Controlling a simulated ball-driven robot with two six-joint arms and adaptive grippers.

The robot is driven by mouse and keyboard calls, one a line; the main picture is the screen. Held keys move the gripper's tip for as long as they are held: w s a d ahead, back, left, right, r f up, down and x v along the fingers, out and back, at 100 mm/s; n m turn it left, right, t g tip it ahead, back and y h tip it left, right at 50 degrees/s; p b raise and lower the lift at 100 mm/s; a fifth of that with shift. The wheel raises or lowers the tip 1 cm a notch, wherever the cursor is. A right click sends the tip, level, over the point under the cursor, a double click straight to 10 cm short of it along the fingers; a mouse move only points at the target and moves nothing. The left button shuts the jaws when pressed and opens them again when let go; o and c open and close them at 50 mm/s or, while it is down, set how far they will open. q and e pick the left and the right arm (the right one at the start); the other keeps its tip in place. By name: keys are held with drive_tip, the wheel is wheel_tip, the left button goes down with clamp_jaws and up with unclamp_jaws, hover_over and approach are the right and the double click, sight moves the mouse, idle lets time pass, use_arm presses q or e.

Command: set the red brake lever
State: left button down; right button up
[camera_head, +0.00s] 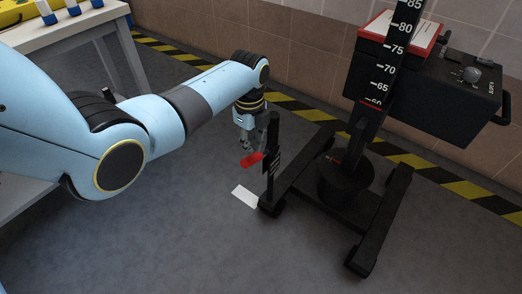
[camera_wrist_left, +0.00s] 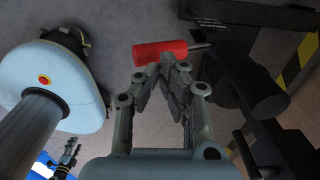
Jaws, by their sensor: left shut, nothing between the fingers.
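The red brake lever (camera_head: 252,159) sticks out low on the left side of the black jack stand. In the left wrist view the lever (camera_wrist_left: 160,52) is a red cylinder on a thin metal rod, lying across the view beyond my fingertips. My left gripper (camera_head: 246,146) is shut and empty, just above the lever in the head view. In the wrist view its fingertips (camera_wrist_left: 168,62) meet close to the lever's lower edge; I cannot tell whether they touch it. What looks like my right gripper (camera_wrist_left: 70,152) shows small at the lower left; its fingers are unclear.
The jack's dark upright with a number scale (camera_head: 385,75) and its legs (camera_head: 382,222) stand to the right. A black box (camera_head: 450,95) is behind. A white card (camera_head: 245,196) lies on the floor. A table (camera_head: 75,35) stands upper left. The front floor is clear.

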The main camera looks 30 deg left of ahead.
sight(252, 156)
use_arm(q)
drive_tip(key=shift+f, duration=0.2)
drive_tip(key=shift+f+b, duration=0.65)
drive_tip(key=shift+f, duration=0.25)
drive_tip(key=shift+f+b, duration=0.4)
drive_tip(key=shift+f, duration=0.65)
drive_tip(key=shift+f+b, duration=0.75)
drive_tip(key=shift+f, duration=0.1)
drive_tip(key=shift+f+b, duration=0.65)
drive_tip(key=shift+f, duration=0.55)
drive_tip(key=shift+f+b, duration=0.3)
use_arm(e)
drive_tip(key=shift+w, duration=4.45)
use_arm(q)
drive_tip(key=shift+r+p, duration=1.35)
drive_tip(key=shift+p, duration=0.2)
wheel_tip(252, 156, up, 7)
drive_tip(key=p, duration=0.6)
use_arm(e)
drive_tip(key=w+r+t, duration=0.1)
drive_tip(key=w+r, duration=0.3)
drive_tip(key=r, duration=0.6)
drive_tip(key=shift+w+d, duration=0.15)
drive_tip(key=shift+w, duration=0.05)
